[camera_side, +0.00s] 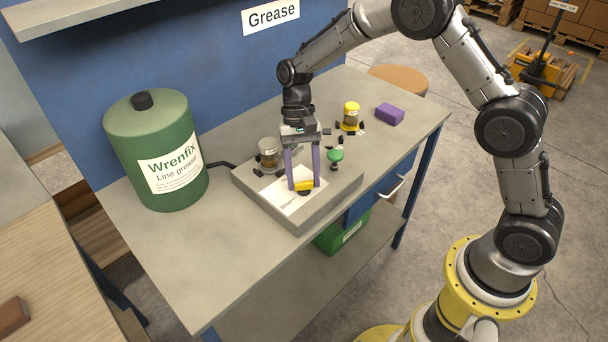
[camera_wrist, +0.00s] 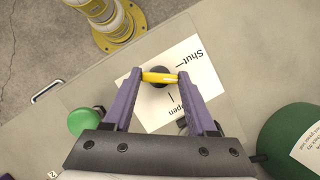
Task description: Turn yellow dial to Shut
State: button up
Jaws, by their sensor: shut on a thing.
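The yellow dial (camera_side: 305,186) has a bar-shaped handle on a dark round base, set on a grey box (camera_side: 258,190). My gripper (camera_side: 304,184) points down with its purple fingers shut on the two ends of the bar. In the wrist view the yellow dial (camera_wrist: 160,77) lies between my gripper's fingertips (camera_wrist: 159,76). The white card (camera_wrist: 205,82) around it carries "Shut" and "Open" labels with short tick lines. One end of the bar points between the two ticks, closer to Shut; the right finger partly hides that end.
A green knob (camera_side: 335,156) and a glass-bodied fitting (camera_side: 269,153) stand on the box close to my gripper. A yellow-capped jar (camera_side: 351,115) and a purple block (camera_side: 390,114) are behind. A green grease drum (camera_side: 157,150) stands left. The bench front (camera_side: 190,270) is clear.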

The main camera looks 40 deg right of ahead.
jog(key=n+h, duration=0.1)
jog(key=n, duration=0.2)
jog(key=n+h, duration=0.1)
jog(key=n, duration=0.2)
jog(key=shift+w+a+r+n+g, duration=0.1)
jog(key=shift+a+n+g, duration=0.05)
jog(key=shift+n+g, duration=0.15)
jog(key=shift+h, duration=0.3)
jog(key=o, duration=1.4)
jog(key=shift+c, duration=0.2)
jog(key=v, duration=1.3)
jog(key=shift+w+r, duration=0.15)
jog(key=shift+r, duration=0.15)
